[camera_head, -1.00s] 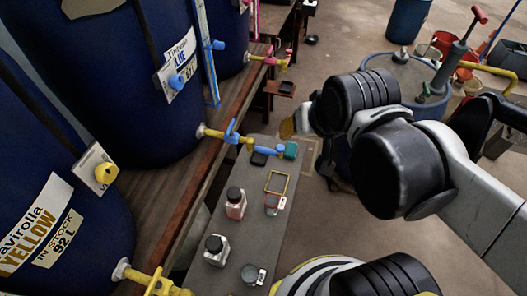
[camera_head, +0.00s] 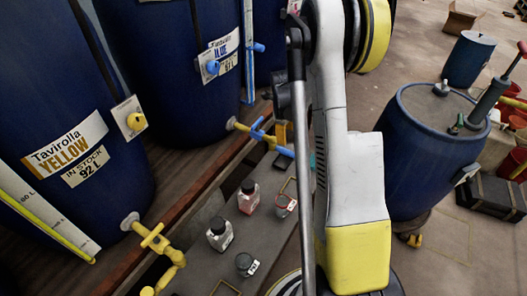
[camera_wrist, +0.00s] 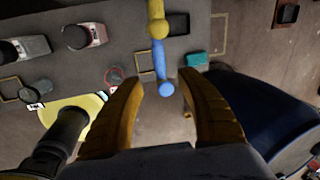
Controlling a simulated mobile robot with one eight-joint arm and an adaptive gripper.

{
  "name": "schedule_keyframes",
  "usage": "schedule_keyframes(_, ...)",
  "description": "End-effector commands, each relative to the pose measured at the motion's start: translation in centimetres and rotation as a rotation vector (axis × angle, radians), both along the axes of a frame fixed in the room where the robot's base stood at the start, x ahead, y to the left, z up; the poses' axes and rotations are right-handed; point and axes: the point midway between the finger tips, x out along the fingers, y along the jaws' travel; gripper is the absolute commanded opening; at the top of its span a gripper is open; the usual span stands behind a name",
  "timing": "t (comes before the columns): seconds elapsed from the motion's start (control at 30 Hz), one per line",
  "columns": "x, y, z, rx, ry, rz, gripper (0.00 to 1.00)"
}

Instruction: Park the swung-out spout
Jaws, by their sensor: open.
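The blue vat's tap (camera_head: 245,129) is yellow with a blue handle. Its blue spout (camera_head: 285,151) sticks out over the grey bench, partly hidden by my arm. In the wrist view, the blue spout (camera_wrist: 161,70) extends from the yellow pipe (camera_wrist: 157,22) and ends in a rounded tip. My gripper (camera_wrist: 160,86) is open, with one orange finger on each side of the spout's tip. I cannot tell whether either finger touches it. In the head view, an orange finger shows beside the spout, and the rest of my gripper is hidden.
The yellow vat's tap (camera_head: 160,240) stands nearer on the left. Small bottles (camera_head: 220,234) and jars (camera_head: 247,264) stand on the grey bench (camera_head: 200,275). A teal block (camera_wrist: 195,60) lies close to the spout. A blue drum (camera_head: 415,155) stands right of my arm.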

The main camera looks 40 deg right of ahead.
Motion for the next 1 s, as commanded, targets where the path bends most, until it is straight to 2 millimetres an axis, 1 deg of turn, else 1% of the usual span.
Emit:
schedule_keyframes(0.03, -0.1, -0.6, -0.9, 0.004, 0.001, -0.038, 0.45)
schedule_keyframes(0.1, -0.2, -1.0, -1.6, 0.007, 0.001, -0.071, 0.45)
schedule_keyframes(0.17, -0.2, -1.1, -2.2, 0.009, 0.001, -0.083, 0.45)
schedule_keyframes(0.27, -0.1, -1.3, -3.6, 0.009, 0.001, -0.084, 0.45)
schedule_keyframes(0.5, 0.3, -2.2, -8.4, 0.009, 0.0, -0.082, 0.45)
schedule_keyframes(0.6, 0.4, -2.5, -10.0, 0.008, 0.0, -0.081, 0.45)
schedule_keyframes(0.7, 0.5, -2.7, -11.2, 0.008, 0.0, -0.081, 0.45)
schedule_keyframes(0.8, 0.6, -2.8, -11.9, 0.008, 0.001, -0.08, 0.45)
schedule_keyframes(1.0, 0.6, -2.9, -12.1, 0.008, 0.001, -0.08, 0.45)
